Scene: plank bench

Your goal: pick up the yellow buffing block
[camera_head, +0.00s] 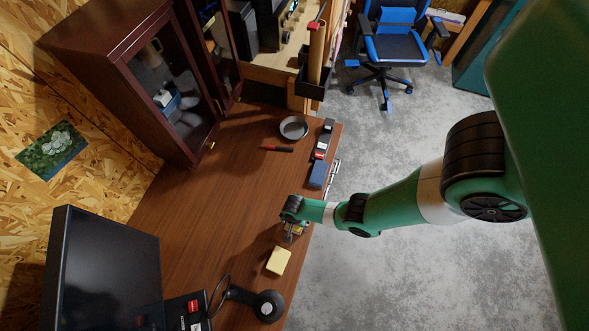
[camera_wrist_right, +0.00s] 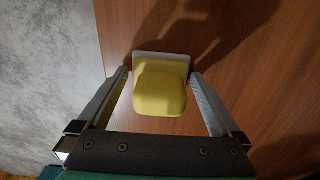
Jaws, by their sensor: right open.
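The yellow buffing block (camera_head: 278,261) lies on the brown bench top near its right edge in the head view. In the right wrist view the block (camera_wrist_right: 160,92) has a rounded yellow body and a paler flat part at its far end. My right gripper (camera_head: 289,239) is open just above the block in the head picture, over the bench. In the wrist view the two fingers of the right gripper (camera_wrist_right: 160,73) stand on either side of the block, with gaps visible. I cannot tell the height between them. My left gripper is not in view.
A black stand-like object (camera_head: 266,304) and a monitor (camera_head: 100,270) are below and left of the block. A blue box (camera_head: 317,174), a red-and-black tool (camera_head: 278,149) and a grey bowl (camera_head: 293,127) lie further up. The bench middle (camera_head: 210,220) is clear.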

